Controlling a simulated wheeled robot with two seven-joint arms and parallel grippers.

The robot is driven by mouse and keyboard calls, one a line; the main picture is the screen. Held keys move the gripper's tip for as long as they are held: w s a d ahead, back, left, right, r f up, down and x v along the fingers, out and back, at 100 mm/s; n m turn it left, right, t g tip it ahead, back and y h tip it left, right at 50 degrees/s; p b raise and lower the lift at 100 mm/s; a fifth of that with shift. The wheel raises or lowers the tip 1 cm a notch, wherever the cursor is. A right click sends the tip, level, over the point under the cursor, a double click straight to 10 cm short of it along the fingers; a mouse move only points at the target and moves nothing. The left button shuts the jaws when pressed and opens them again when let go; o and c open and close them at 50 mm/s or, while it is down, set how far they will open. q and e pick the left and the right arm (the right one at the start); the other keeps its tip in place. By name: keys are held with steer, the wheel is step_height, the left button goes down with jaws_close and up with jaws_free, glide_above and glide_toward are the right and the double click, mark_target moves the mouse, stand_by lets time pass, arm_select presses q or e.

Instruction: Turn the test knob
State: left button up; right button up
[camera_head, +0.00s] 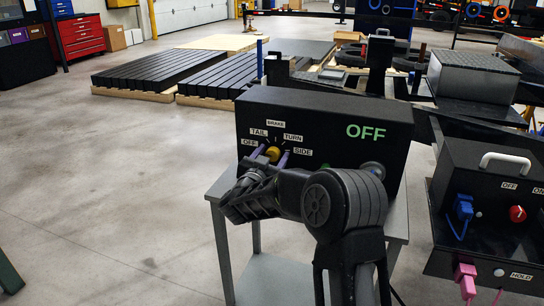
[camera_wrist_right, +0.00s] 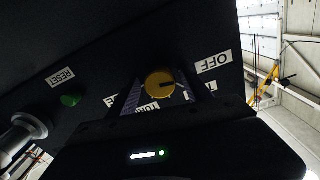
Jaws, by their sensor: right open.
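The test knob (camera_head: 272,153) is a yellow round knob on the front of a black test box (camera_head: 315,125). Labels OFF, TAIL, BRAKE, TURN and SIDE are arranged around it, and large green letters on the box read OFF. My right gripper (camera_head: 270,157) is open, with one finger on each side of the knob. In the right wrist view, the knob (camera_wrist_right: 159,84) sits between the two fingers (camera_wrist_right: 159,96), with a dark mark running from its middle toward the right. Whether the fingers touch it I cannot tell. The gripper hides some labels. My left gripper is not in view.
The box stands on a grey table (camera_head: 222,190). A green button (camera_wrist_right: 70,100) and a silver socket (camera_wrist_right: 25,128) are beside the knob. A second black box (camera_head: 490,195) with a red knob and plugs is at the right. Open floor lies to the left.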

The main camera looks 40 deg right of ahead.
jaws_close()
stand_by(0.7)
